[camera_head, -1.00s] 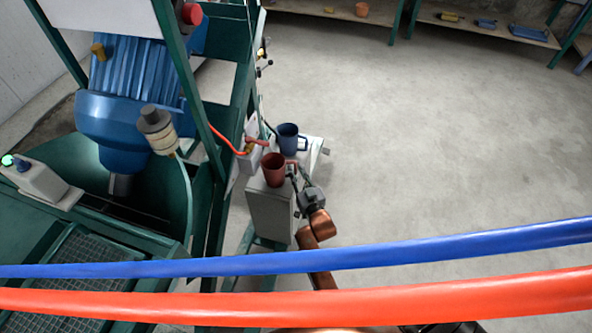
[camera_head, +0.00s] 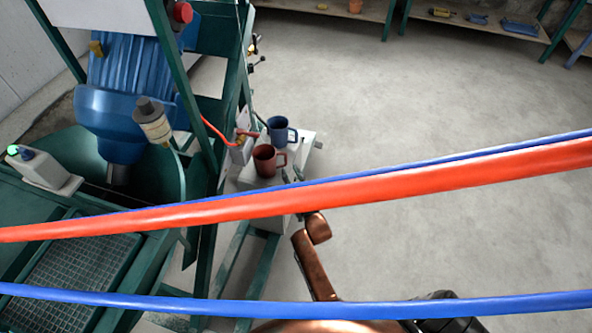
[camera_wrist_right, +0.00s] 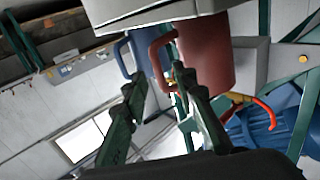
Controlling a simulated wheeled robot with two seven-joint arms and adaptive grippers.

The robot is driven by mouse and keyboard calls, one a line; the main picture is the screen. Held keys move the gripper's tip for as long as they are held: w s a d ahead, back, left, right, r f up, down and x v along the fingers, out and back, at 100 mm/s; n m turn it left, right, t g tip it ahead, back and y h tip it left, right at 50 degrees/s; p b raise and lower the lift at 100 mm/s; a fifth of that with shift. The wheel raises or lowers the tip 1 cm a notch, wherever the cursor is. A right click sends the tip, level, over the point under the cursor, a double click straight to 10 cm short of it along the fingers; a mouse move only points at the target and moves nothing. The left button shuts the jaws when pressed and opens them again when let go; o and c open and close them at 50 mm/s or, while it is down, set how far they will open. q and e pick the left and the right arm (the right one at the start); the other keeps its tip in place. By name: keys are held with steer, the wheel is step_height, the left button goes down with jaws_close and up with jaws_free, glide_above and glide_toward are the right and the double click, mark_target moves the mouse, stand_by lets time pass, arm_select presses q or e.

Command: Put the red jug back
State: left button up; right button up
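The red jug (camera_head: 264,161) stands upright on the light-topped stand (camera_head: 308,146) beside the green machine frame, handle toward the right. In the right wrist view, which is turned over, the red jug (camera_wrist_right: 210,55) shows large with its handle between and beyond my fingertips. The blue jug (camera_head: 278,130) stands right behind the red one. My left gripper is out of view.
A red hose (camera_head: 400,181) and a blue hose (camera_head: 400,309) cross the head view in front of my right arm. A red-handled valve (camera_head: 246,134) is left of the jugs. Open concrete floor (camera_head: 430,110) lies to the right.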

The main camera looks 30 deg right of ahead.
steer(key=shift+s, duration=0.4)
steer(key=s+a+f+g+y, duration=0.1)
steer(key=s+f+g, duration=0.1)
steer(key=s+f, duration=0.35)
steer(key=s+f+n+g, duration=0.1)
steer(key=s+f, duration=0.1)
steer(key=f, duration=0.7)
steer(key=s+a+f+g+y, duration=0.1)
steer(key=s+f+g, duration=0.15)
steer(key=f, duration=0.55)
steer(key=s+f+n+g, duration=0.1)
steer(key=s+f+g, duration=0.3)
steer(key=s+f, duration=1.3)
steer(key=s+f+g, duration=0.3)
steer(key=s+f, duration=0.1)
steer(key=s, duration=1)
steer(key=s+f+g, duration=0.2)
steer(key=s+f, duration=0.2)
steer(key=s, duration=1.1)
steer(key=s+f+n+g, duration=0.1)
steer(key=s+f+g, duration=0.2)
steer(key=s, duration=1.2)
steer(key=shift+d+f+g+y, duration=0.3)
steer(key=shift+d+f+g, duration=0.05)
steer(key=shift+f, duration=0.4)
